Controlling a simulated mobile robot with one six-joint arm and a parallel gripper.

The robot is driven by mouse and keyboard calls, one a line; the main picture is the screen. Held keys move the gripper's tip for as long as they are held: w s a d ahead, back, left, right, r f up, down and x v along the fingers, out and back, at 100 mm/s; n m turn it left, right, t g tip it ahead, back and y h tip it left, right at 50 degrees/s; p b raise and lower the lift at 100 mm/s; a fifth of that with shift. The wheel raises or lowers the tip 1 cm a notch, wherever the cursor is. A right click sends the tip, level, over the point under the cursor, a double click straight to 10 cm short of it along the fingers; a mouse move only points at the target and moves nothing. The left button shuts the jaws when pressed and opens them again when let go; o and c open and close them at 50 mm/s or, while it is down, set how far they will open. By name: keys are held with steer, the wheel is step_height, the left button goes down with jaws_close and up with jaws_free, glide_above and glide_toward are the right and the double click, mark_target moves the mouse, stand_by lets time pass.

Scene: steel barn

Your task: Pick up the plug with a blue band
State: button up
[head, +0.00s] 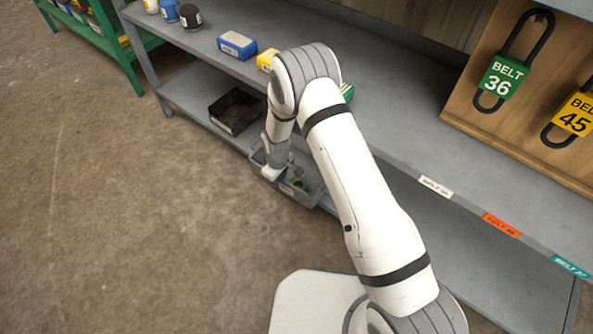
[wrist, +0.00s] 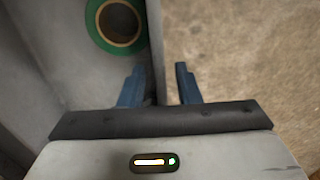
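I cannot make out a plug with a blue band in either view. A grey bin (head: 312,196) sits at the front of the lower shelf in the head view, partly hidden by my arm. The bin (wrist: 75,70) also fills the left of the wrist view. A round green-rimmed piece with a brown middle (wrist: 115,24) lies in it. My gripper (head: 271,173) is at the bin's front side. In the wrist view my gripper (wrist: 160,72) is open, one blue finger on each side of the bin's wall edge. Whether the fingers touch the wall is unclear.
The upper shelf (head: 400,125) overhangs, holding a blue box (head: 237,44), a yellow box (head: 266,59) and small jars (head: 190,16). A board with belts (head: 520,90) stands right. The floor (head: 120,220) is clear.

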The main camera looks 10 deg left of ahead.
steer(key=shift+f, duration=0.65)
steer(key=shift+c, duration=0.2)
jaws_close()
steer(key=shift+r, duration=0.1)
